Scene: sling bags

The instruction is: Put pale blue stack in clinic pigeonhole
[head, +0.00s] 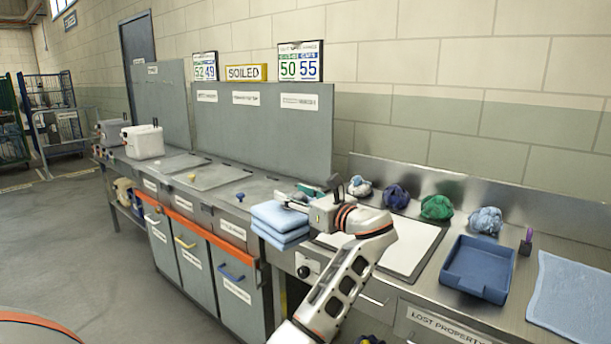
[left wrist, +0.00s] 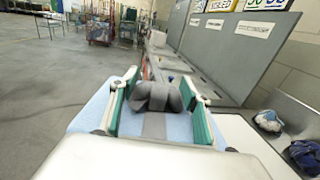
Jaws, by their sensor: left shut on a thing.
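The pale blue stack (head: 279,221) is a pile of folded cloths, held level above the front edge of the steel counter in the head view. My left gripper (head: 303,199) is shut on it from the right-hand side. In the left wrist view the stack (left wrist: 90,113) lies between and beyond the two green-padded fingers of the gripper (left wrist: 158,112). Part of the stack is hidden by the gripper. My right gripper is not in view. I cannot make out a clinic pigeonhole in either view.
Grey bins with an orange rim (head: 200,233) stand under the counter left of the stack. A blue tray (head: 478,268), several bundled cloths (head: 437,207) and a spread blue cloth (head: 572,290) lie on the right counter. A grey panel (head: 262,136) rises behind.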

